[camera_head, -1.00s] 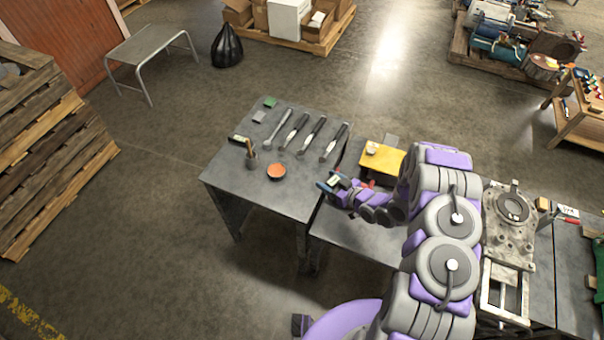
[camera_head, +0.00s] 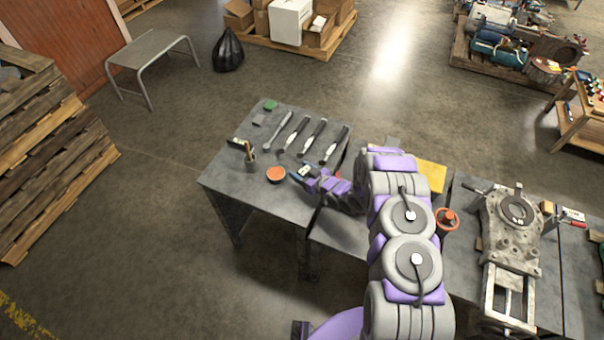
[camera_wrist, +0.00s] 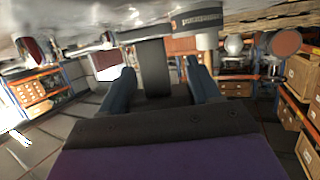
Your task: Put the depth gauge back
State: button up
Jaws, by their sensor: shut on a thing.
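My gripper (camera_head: 299,173) is over the right side of the grey table (camera_head: 222,178), just right of a small orange bowl (camera_head: 276,174). In the wrist view its two blue fingers (camera_wrist: 163,82) are shut on a dark, flat-sided thing (camera_wrist: 153,68). This may be the depth gauge, but its full shape is hidden. In the head view the held thing is too small to make out. Several long tools with dark handles (camera_head: 320,128) lie side by side at the back of the table.
A cup with tools (camera_head: 250,154) and a green block (camera_head: 270,104) stand on the same table. To the right are a yellow surface (camera_head: 432,175), an orange handwheel (camera_head: 447,219) and a grey machine fixture (camera_head: 512,228). Bare floor lies left of the table.

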jog(key=shift+a+f, duration=0.4)
jog(key=shift+a, duration=0.45)
jog(key=shift+d+f, duration=0.25)
jog(key=shift+d, duration=0.45)
jog(key=shift+f, duration=0.2)
jog(key=shift+a+f, duration=0.1)
jog(key=o, duration=1.3)
jog(key=shift+a, duration=0.25)
jog(key=shift+c, duration=0.2)
jog(key=shift+o, duration=1.3)
jog(key=shift+s, duration=0.1)
jog(key=shift+d, duration=0.1)
